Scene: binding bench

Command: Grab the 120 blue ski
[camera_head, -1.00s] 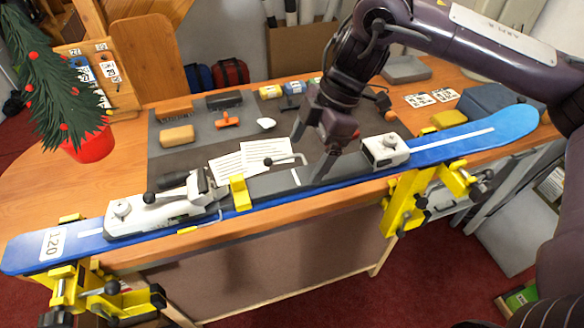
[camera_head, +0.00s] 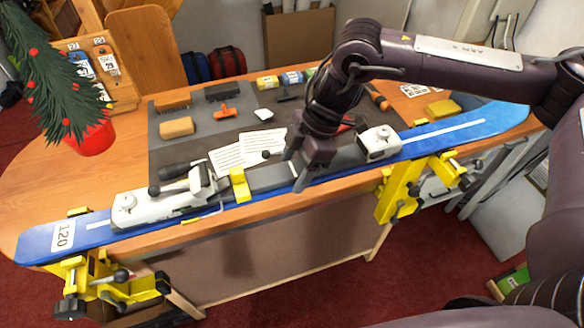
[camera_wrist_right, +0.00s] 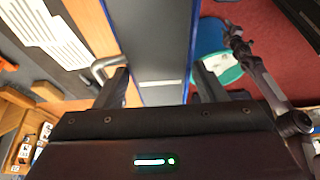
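The blue ski (camera_head: 452,127) marked 120 lies along the front edge of the bench, resting on yellow vises. A white and grey binding with a heel piece (camera_head: 160,202) and a toe piece (camera_head: 379,142) is mounted on it. My right gripper (camera_head: 300,178) is at the ski's middle, between the yellow clamp and the toe piece. In the right wrist view its two fingers (camera_wrist_right: 160,85) stand apart, on either side of the ski (camera_wrist_right: 155,35), with gaps visible.
A yellow vise (camera_head: 402,188) holds the right part of the ski and another (camera_head: 95,275) the left. A grey mat (camera_head: 215,142) with papers and tools lies behind. A small tree in a red pot (camera_head: 90,138) stands at left.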

